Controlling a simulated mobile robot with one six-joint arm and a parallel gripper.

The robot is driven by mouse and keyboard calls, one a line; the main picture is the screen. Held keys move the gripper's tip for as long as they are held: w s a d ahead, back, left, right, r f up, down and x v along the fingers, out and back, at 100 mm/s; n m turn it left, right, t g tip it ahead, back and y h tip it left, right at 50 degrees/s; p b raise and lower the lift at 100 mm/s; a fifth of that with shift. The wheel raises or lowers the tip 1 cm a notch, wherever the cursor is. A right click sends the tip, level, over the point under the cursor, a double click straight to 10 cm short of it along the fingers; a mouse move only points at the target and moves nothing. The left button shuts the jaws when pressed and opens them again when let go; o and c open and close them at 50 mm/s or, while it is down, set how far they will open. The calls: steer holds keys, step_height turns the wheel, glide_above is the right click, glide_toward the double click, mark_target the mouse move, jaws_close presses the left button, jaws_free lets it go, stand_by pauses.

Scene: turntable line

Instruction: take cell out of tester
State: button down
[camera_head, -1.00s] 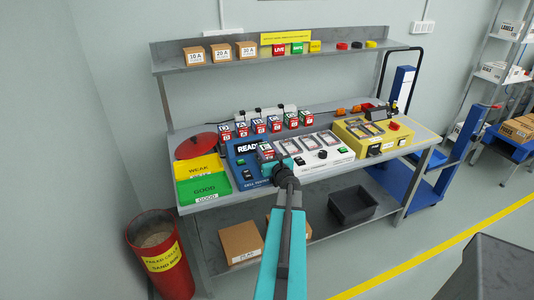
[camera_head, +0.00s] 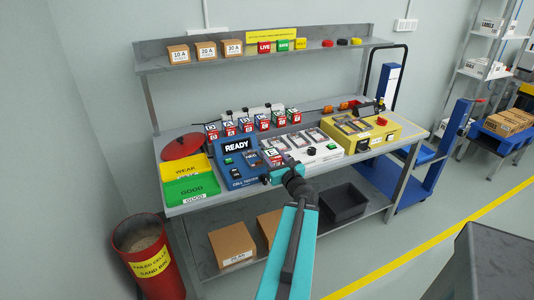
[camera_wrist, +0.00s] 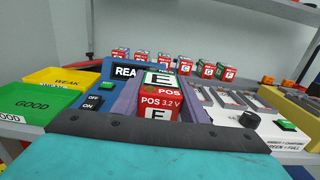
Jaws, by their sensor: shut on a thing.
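The blue cell tester (camera_head: 233,172) stands on the bench with READY on its display. Its dark slot (camera_head: 251,159) shows no cell in the head view. My gripper (camera_head: 275,162) is shut on a red, white and green cell marked E (camera_head: 272,153). The cell is upright, just right of the tester's slot and in front of the white charger.
Yellow WEAK (camera_head: 185,168) and green GOOD (camera_head: 190,187) trays lie left of the tester. The white charger (camera_head: 318,150) and a yellow unit (camera_head: 365,133) stand to the right. Several cells (camera_head: 263,124) stand in a row behind. A red sand bin (camera_head: 148,262) stands on the floor.

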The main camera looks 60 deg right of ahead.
mark_target(280, 160)
steer(key=shift+s+a, duration=0.2)
steer(key=shift+s, duration=0.35)
steer(key=shift+s+d+r+p, duration=0.1)
steer(key=shift+d+r+p, duration=0.05)
steer(key=shift+r+p, duration=0.15)
steer(key=s+p, duration=0.1)
steer(key=p, duration=0.1)
steer(key=s+p, duration=0.1)
steer(key=p, duration=0.1)
steer(key=shift+a+p, duration=0.3)
steer(key=shift+a, duration=0.1)
steer(key=shift+f, duration=0.1)
steer(key=shift+s, duration=0.1)
